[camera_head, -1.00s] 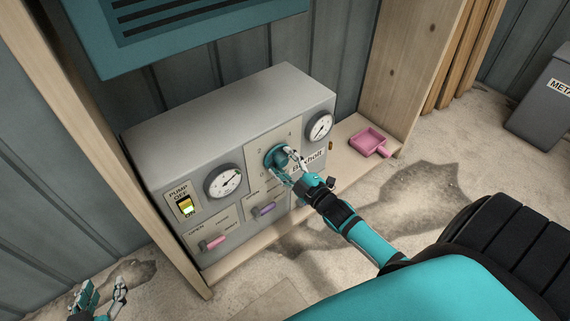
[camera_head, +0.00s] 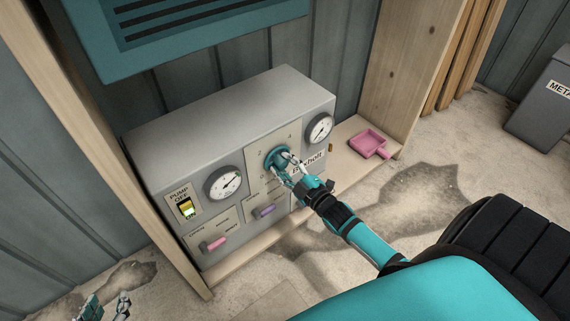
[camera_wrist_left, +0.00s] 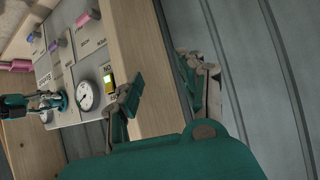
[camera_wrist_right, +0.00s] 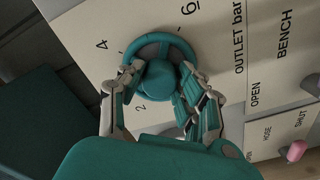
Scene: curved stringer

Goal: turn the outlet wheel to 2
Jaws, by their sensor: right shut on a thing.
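The outlet wheel (camera_head: 271,160) is a round teal handwheel on the front of the grey panel box. In the right wrist view the wheel (camera_wrist_right: 152,42) has a domed hub, with the numbers 2, 4 and 6 printed around it. My right gripper (camera_wrist_right: 160,82) has a finger on each side of the hub, shut on the wheel; it also shows in the head view (camera_head: 285,166). Which number the wheel points to I cannot tell. My left gripper (camera_head: 106,306) is low at the left, away from the panel; the left wrist view shows it open and empty (camera_wrist_left: 158,88).
The panel box (camera_head: 225,107) carries two dials (camera_head: 222,183) (camera_head: 320,128), a lit pump switch (camera_head: 185,208), a pink handle (camera_head: 214,244) and a purple handle (camera_head: 264,211). A pink tray (camera_head: 368,142) lies on the wooden shelf to the right. Wooden posts flank the panel.

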